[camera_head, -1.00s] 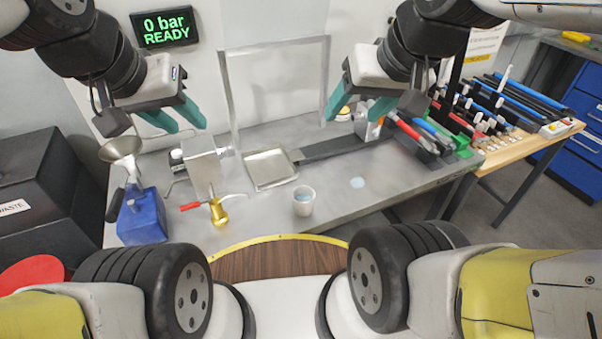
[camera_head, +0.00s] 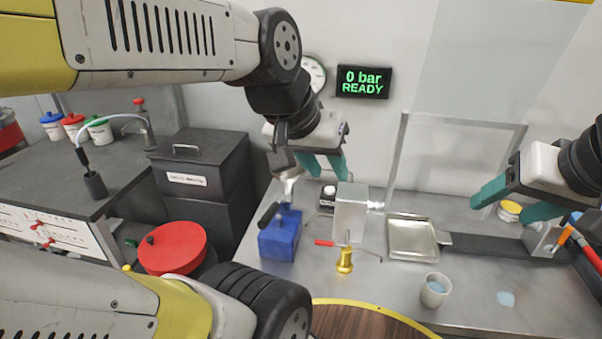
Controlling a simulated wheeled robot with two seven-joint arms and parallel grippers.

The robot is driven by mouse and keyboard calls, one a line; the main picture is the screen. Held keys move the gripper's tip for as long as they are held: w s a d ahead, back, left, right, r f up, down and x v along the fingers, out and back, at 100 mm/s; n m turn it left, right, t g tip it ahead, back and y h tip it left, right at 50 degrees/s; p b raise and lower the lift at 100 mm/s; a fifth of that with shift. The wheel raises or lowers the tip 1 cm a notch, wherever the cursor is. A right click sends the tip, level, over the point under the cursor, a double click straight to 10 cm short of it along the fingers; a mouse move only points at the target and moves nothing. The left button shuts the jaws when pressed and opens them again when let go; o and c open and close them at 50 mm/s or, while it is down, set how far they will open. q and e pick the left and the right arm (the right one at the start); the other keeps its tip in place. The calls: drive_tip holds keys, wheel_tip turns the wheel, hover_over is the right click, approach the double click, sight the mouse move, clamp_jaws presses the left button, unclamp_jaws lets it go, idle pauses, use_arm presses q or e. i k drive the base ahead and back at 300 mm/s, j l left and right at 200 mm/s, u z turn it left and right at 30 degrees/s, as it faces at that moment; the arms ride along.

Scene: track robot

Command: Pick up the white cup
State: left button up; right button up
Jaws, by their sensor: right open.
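The white cup (camera_head: 435,290) stands upright near the front of the grey metal table, with something pale blue inside. My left gripper (camera_head: 325,178) has teal fingers and hangs above the table's back left, behind the blue box and well away from the cup. Its fingers look parted, with nothing visible between them. My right gripper (camera_head: 507,206) is at the right side, above the table and up and to the right of the cup. Its teal fingers are apart and empty.
A blue box (camera_head: 279,240), a brass fitting (camera_head: 345,261) with a red-handled lever and a metal tray (camera_head: 411,240) stand left of or behind the cup. A clear upright frame (camera_head: 400,160) rises behind the tray. A pale blue spot (camera_head: 506,299) lies right of the cup.

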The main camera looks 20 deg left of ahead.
sight(435, 287)
drive_tip(key=u, duration=1)
drive_tip(key=z, duration=1.55)
drive_tip(key=u, duration=0.5)
drive_tip(key=k+l+u, duration=0.15)
drive_tip(key=u, duration=0.25)
drive_tip(key=k+l+u, duration=0.2)
drive_tip(key=u, duration=0.2)
drive_tip(key=k+l+u, duration=0.2)
drive_tip(key=u, duration=0.2)
drive_tip(key=k+l+u, duration=0.15)
drive_tip(key=k+l, duration=0.15)
drive_tip(key=k, duration=0.15)
drive_tip(key=k+l+u, duration=0.2)
drive_tip(key=k+l, duration=0.25)
drive_tip(key=l, duration=0.1)
